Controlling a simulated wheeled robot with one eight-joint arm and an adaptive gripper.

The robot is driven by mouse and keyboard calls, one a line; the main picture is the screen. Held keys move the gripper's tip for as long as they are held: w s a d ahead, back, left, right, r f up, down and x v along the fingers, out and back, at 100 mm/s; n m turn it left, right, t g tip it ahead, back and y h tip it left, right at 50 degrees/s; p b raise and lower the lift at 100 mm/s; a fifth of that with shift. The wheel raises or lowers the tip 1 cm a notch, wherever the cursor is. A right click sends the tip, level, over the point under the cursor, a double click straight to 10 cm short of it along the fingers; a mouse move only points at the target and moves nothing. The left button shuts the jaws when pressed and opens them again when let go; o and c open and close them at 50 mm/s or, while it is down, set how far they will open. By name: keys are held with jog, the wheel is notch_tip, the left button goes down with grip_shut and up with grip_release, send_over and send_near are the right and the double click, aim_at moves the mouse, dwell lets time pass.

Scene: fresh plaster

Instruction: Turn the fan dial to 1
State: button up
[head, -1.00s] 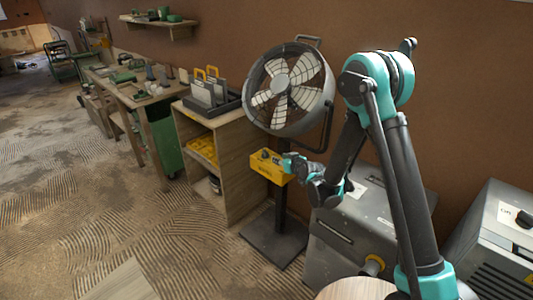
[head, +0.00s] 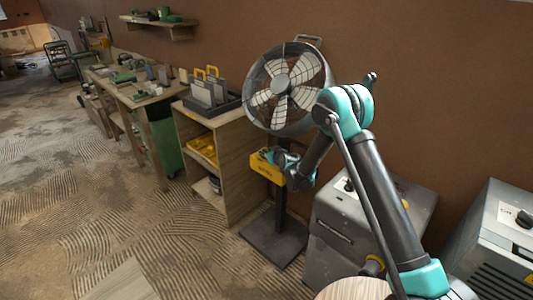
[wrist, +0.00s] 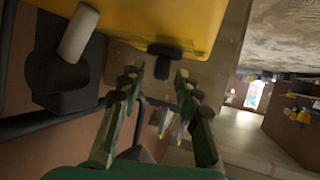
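The grey caged fan (head: 287,90) stands on a dark post, with a yellow control box (head: 265,169) below its cage. In the wrist view the box (wrist: 185,18) fills the top, and a black dial (wrist: 172,52) sticks out from its edge. My gripper (wrist: 158,78) is open, its two fingers apart and pointing at the dial, which lies just beyond the gap between the tips. I cannot tell whether they touch it. In the head view my gripper (head: 272,156) is right at the box and hides the dial. The dial's setting and any numbers are not readable.
A wooden shelf unit (head: 238,165) stands close left of the fan. Grey machine boxes stand to the right (head: 335,222) and far right (head: 490,250). In the wrist view a black bracket with a pale cylinder (wrist: 78,35) is left of the dial. The floor at left is open.

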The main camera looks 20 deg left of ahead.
jog(key=shift+w+a+f, duration=0.1)
jog(key=shift+w+a, duration=0.05)
jog(key=shift+a, duration=0.05)
grip_shut()
jog(key=shift+a+m+t+h, duration=0.1)
jog(key=shift+m+t+h, duration=0.5)
jog(key=shift+m+h, duration=0.1)
jog(key=shift+s+a+m+t+h, duration=0.15)
jog(key=shift+m+t+h, duration=0.3)
jog(key=shift+m+h, duration=0.4)
jog(key=shift+s+a+m+t+h, duration=0.1)
jog(key=shift+m+t+h, duration=0.35)
jog(key=shift+m+h, duration=0.4)
jog(key=shift+a+m+t+h, duration=0.15)
jog(key=shift+m+t+h, duration=0.25)
jog(key=shift+m+h, duration=1.75)
jog(key=shift+h, duration=0.25)
